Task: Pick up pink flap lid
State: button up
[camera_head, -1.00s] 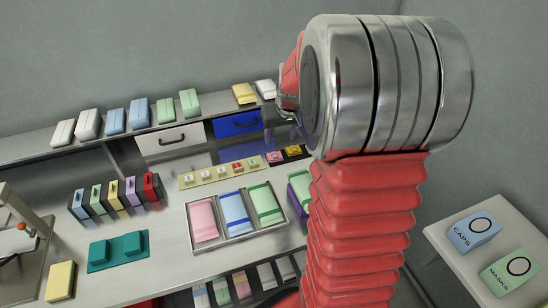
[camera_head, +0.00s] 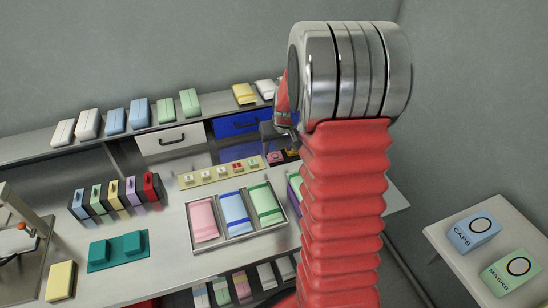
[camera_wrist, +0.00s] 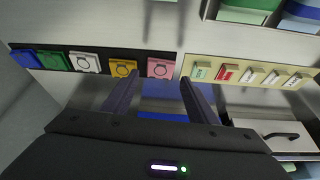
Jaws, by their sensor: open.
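The pink flap lid (camera_wrist: 160,68) is the rightmost lid on a dark strip in the wrist view, with a ring mark on its face. In the head view the pink lid (camera_head: 274,157) shows small, just below my gripper's dark fingers. My gripper (camera_wrist: 158,84) is open and empty. Its two fingers point towards the pink lid, one to either side of it in the picture. I cannot tell how far they are from it. My red arm hides part of the bench in the head view.
A yellow lid (camera_wrist: 122,68) sits close left of the pink one, with white (camera_wrist: 84,62), green (camera_wrist: 53,60) and blue (camera_wrist: 25,59) lids beyond. A cream strip (camera_wrist: 250,66) with small labelled blocks lies close on the right. A tray (camera_head: 221,237) holds coloured packs.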

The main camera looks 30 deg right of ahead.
aim_at(275, 156)
jog(key=shift+x, duration=2.65)
jog(key=shift+w+r, duration=0.1)
jog(key=c, duration=0.8)
